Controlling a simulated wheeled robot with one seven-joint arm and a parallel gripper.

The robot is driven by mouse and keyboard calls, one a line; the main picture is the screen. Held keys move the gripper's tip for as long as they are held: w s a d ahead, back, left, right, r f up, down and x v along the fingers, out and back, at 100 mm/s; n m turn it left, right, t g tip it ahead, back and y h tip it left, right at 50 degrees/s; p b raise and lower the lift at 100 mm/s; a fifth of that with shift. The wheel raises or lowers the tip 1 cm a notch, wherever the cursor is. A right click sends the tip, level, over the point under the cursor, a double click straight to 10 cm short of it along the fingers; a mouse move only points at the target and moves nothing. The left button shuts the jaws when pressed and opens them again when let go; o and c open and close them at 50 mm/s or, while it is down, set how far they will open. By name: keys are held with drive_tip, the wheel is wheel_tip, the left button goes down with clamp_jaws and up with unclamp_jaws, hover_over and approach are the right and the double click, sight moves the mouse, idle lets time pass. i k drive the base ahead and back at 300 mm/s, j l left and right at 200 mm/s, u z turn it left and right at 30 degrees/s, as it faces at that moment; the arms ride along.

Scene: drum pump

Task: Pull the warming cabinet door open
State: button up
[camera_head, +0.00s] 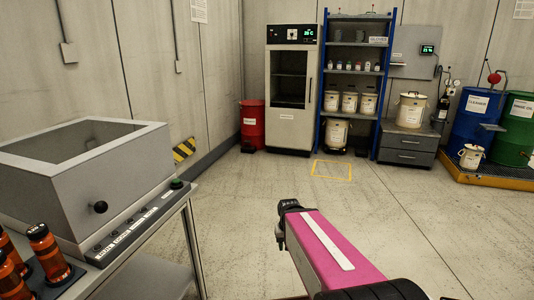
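The warming cabinet (275,119) is a tall beige unit against the back wall, with a dark control panel (293,34) and lit green display on top. Its door (290,88) has a dark window and looks shut. A slim vertical handle (310,91) runs along the door's right side. My pink arm with a white stripe reaches in from the bottom. Its dark end, seemingly my gripper (281,228), is far in front of the cabinet and touches nothing visible. Its fingers are too unclear to tell open from shut.
A red bin (253,125) stands left of the cabinet, a blue shelf (322,100) right of it. A yellow floor square (331,170) lies in front. A cart with a grey box (100,180) and amber bottles (47,250) fills the left. The middle floor is clear.

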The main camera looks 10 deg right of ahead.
sight(286, 128)
drive_tip(key=i+z, duration=0.2)
drive_tip(key=i, duration=0.7)
drive_tip(key=i+j+z, duration=0.2)
drive_tip(key=i, duration=0.7)
drive_tip(key=i+l+z, duration=0.1)
drive_tip(key=i+z, duration=0.25)
drive_tip(key=i, duration=0.55)
drive_tip(key=i+j+z, duration=0.15)
drive_tip(key=i+z, duration=0.2)
drive_tip(key=i, duration=0.5)
drive_tip(key=i+l+u, duration=0.1)
drive_tip(key=i, duration=0.35)
drive_tip(key=i+l, duration=0.2)
drive_tip(key=i, duration=0.25)
drive_tip(key=i+l+u, duration=0.15)
drive_tip(key=i, duration=0.3)
